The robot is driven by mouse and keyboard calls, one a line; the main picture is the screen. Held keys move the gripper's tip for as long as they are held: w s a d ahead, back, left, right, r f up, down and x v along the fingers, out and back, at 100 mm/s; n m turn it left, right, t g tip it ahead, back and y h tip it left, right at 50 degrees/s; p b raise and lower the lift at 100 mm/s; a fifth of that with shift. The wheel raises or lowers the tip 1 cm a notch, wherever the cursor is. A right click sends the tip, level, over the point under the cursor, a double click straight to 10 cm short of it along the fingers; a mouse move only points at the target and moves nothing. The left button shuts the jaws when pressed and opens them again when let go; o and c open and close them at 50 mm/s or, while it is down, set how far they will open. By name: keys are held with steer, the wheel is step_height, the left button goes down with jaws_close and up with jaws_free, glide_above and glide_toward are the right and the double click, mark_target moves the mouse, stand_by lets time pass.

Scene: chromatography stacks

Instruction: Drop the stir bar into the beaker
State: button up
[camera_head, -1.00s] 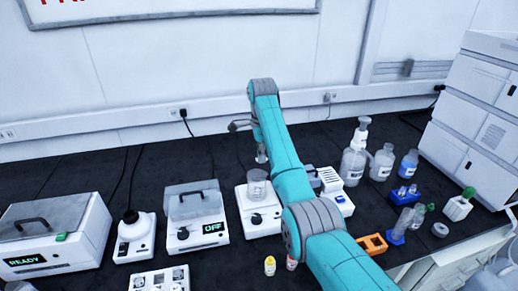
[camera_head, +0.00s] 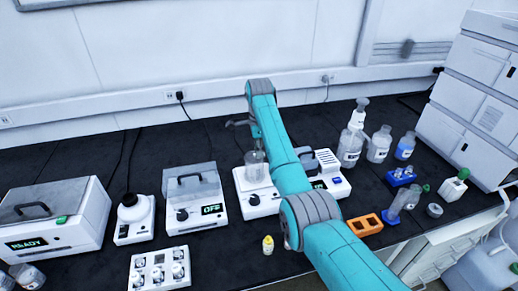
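The clear glass beaker (camera_head: 255,172) stands upright on the white stirrer hotplate (camera_head: 257,204) near the middle of the bench. My gripper (camera_head: 257,146) points down at the beaker's mouth, at the far end of my teal arm. It is small and partly covered by the arm, so I cannot see whether its fingers are open or shut. I cannot make out the stir bar, either at the fingers or in the beaker.
An OFF-display device (camera_head: 195,205) stands left of the hotplate, a white vented device (camera_head: 327,175) right. A wash bottle (camera_head: 352,140), orange rack (camera_head: 364,225) and blue rack (camera_head: 402,177) stand farther right. A yellow vial (camera_head: 268,245) stands in front.

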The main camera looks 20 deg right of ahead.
steer(key=o, duration=0.4)
steer(key=shift+c, duration=0.2)
